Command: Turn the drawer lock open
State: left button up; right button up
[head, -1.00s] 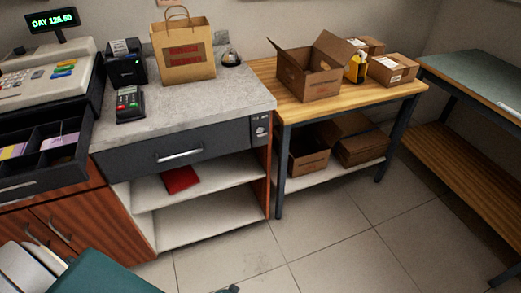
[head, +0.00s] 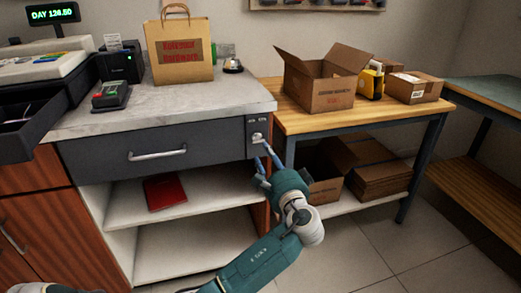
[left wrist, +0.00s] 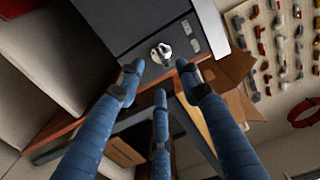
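The drawer lock (head: 257,138) is a small silver turn-knob on the dark grey panel at the right end of the counter front, right of the closed grey drawer (head: 120,155). In the left wrist view the lock (left wrist: 160,53) shows just beyond the fingertips, in the upper middle. My left gripper (head: 263,160) is just below and in front of the lock, pointing up at it. In the left wrist view its three blue fingers (left wrist: 161,80) are spread, with nothing between them. They appear apart from the knob. My right gripper is not in view.
The counter (head: 170,108) holds a paper bag (head: 180,60) and a card terminal (head: 111,95). An open till drawer (head: 30,125) juts out at left. A wooden table (head: 350,113) with boxes stands close right of the lock. The floor in front is clear.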

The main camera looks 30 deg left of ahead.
pick_arm(q)
jog(key=x, duration=0.7)
jog(key=shift+w+a+f+b, duration=0.1)
jog(key=shift+w+a+b, duration=0.05)
jog(key=shift+b, duration=0.15)
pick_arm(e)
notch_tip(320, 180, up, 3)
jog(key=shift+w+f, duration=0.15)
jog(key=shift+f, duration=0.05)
pick_arm(q)
grip_shut()
